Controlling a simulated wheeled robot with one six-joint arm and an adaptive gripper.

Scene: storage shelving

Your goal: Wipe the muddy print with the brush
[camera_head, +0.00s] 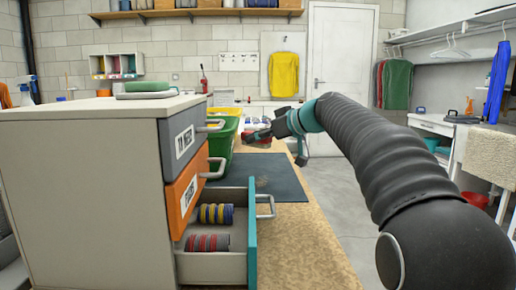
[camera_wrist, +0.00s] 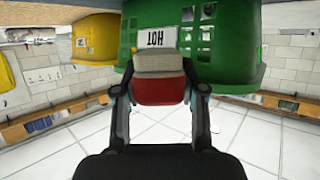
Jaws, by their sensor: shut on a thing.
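My gripper (camera_head: 270,133) reaches in from the right and is shut on a red and beige brush (camera_wrist: 160,85). In the wrist view the two fingers of my gripper (camera_wrist: 160,97) press on both sides of the brush's red part. In the head view the red of the brush (camera_head: 254,142) shows small beside the green basket, partly hidden by my gripper. A dark mat (camera_head: 275,172) lies on the brown worktop below and nearer the camera. A faint brownish mark (camera_head: 262,182) shows on the mat; I cannot tell clearly whether it is the muddy print.
A green basket (camera_wrist: 240,50) labelled HOT is right by the brush, with a yellow basket (camera_wrist: 95,40) beside it. A drawer cabinet (camera_head: 100,190) stands at left; its teal bottom drawer (camera_head: 251,240) is pulled out, holding striped rolls, near the mat.

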